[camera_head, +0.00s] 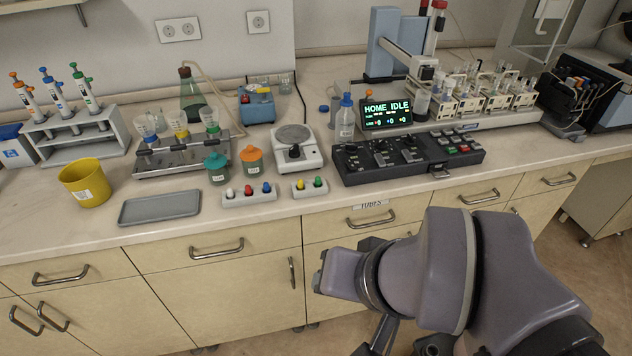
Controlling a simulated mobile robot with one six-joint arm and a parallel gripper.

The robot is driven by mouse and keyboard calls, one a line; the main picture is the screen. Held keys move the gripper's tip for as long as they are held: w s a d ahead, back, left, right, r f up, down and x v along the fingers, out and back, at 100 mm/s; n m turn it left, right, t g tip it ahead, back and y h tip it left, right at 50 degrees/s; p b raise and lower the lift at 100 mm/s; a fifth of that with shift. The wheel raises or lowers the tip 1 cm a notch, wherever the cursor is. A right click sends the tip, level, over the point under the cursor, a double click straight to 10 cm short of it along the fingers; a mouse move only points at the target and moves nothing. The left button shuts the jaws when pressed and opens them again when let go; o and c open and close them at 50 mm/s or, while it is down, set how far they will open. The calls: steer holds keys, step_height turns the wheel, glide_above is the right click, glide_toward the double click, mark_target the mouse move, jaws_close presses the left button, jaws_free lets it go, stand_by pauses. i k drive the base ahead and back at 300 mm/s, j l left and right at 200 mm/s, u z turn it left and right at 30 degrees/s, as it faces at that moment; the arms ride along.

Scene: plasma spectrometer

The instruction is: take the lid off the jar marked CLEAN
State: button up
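Two small jars stand side by side on the bench, left of centre. One jar (218,176) has a teal lid (215,160). The other jar (253,168), to its right, has an orange lid (251,153). Both lids sit on their jars. Each jar has a small white label, too small to read, so I cannot tell which is marked CLEAN. My arm is in the front right, with its end in front of the drawers, well apart from the jars. My gripper's fingers cannot be made out, so its opening does not show.
A grey tray (160,207) and a yellow tub (85,184) are left of the jars. Button boxes (249,195) stand in front of them, a funnel rack (180,153) behind left, and a white scale (297,150) to the right. A control panel (407,156) is further right.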

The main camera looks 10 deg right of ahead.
mark_target(215, 161)
steer(key=i+j, duration=0.3)
steer(key=j, duration=0.15)
steer(key=i+j, duration=0.6)
steer(key=j, duration=0.25)
steer(key=i+j, duration=0.3)
steer(key=j, duration=0.15)
steer(key=z, duration=0.05)
